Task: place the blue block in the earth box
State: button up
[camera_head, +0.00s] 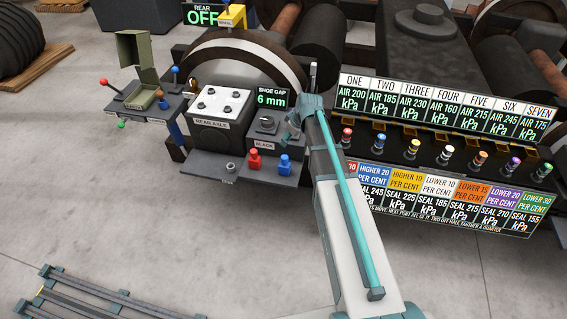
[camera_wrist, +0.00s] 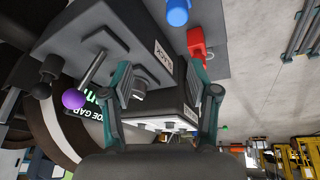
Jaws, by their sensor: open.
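In the wrist view, the blue block (camera_wrist: 178,12) is at the top edge, beyond the red block (camera_wrist: 197,42). My gripper (camera_head: 292,124) is by the right side of the BLACK box. In the wrist view, my gripper (camera_wrist: 170,92) is open, its fingers apart with the BLACK box and its knob showing between them. I can read no EARTH label; an olive box (camera_head: 140,98) with its lid up stands at the left.
A white-topped REAR AXLE box (camera_head: 215,105) stands left of the BLACK box. A SHOE GAP display (camera_head: 272,98) reads 6 mm. A metal nut (camera_head: 231,167) lies on the shelf. Panels with several coloured knobs (camera_head: 447,154) fill the right.

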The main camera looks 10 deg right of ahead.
aim_at(285, 157)
jog(key=shift+g, duration=0.6)
jog(key=f, duration=0.2)
jog(key=s+f, duration=0.1)
jog(key=f, duration=0.1)
jog(key=a+f+p, duration=0.1)
jog(key=shift+s+f, duration=0.15)
jog(key=shift+f, duration=0.25)
jog(key=shift+p+x, duration=0.8)
jog(key=shift+x, duration=1.9)
jog(key=shift+s, duration=0.1)
grip_shut()
